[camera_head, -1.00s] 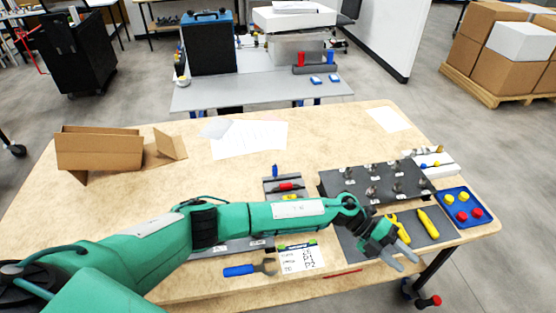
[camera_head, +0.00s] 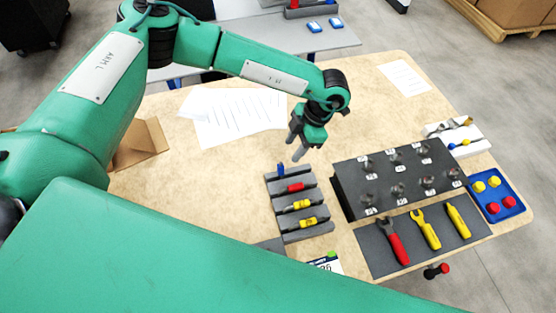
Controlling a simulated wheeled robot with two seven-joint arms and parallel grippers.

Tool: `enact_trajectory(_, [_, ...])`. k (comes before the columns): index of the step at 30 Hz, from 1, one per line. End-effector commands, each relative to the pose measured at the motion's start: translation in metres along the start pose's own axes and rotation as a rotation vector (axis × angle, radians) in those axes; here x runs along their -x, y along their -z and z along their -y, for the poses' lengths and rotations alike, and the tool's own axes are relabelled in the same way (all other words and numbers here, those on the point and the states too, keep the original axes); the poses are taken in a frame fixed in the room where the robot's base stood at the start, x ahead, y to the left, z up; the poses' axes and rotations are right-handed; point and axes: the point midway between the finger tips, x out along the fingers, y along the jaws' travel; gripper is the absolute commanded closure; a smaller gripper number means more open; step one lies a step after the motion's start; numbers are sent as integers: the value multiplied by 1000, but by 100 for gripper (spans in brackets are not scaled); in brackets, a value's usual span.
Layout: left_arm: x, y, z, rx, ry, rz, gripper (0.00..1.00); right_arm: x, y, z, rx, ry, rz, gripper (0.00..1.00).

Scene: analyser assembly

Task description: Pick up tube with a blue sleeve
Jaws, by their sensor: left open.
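A small blue piece (camera_head: 281,170), which looks like the blue-sleeved tube, shows at the far left end of the grey slotted rack (camera_head: 313,179). It shows as a short blue shape; its full length cannot be made out. The rack also holds a red-sleeved tube (camera_head: 295,187) and two yellow-sleeved tubes, one in the middle (camera_head: 301,204) and one nearer (camera_head: 307,223). My left gripper (camera_head: 295,148) is open and empty, fingers pointing down, just beyond the rack and apart from the blue piece. My right gripper is not in view.
A dark raised block (camera_head: 345,188) with labelled fittings stands right of the rack. A grey mat (camera_head: 372,262) with red and yellow tools lies in front of it. A blue tray (camera_head: 513,190) holds red and yellow caps. Papers (camera_head: 235,112) lie at the back left.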

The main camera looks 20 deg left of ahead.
Motion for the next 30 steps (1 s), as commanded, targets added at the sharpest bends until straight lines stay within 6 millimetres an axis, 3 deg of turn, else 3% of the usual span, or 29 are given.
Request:
enact_trajectory(4, [-28, 2, 1, 0, 5, -2, 57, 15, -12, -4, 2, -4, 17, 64])
enact_trajectory(9, [-58, 0, 1, 1, 5, 0, 57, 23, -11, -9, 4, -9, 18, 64])
enact_trajectory(18, [-79, 0, 1, 0, 5, 1, 57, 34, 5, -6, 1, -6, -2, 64])
enact_trajectory(24, [-105, 0, 1, 0, 7, 0, 57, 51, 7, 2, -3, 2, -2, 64])
enact_trajectory(30, [-123, -2, 0, 0, 5, 3, 57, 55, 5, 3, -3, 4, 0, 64])
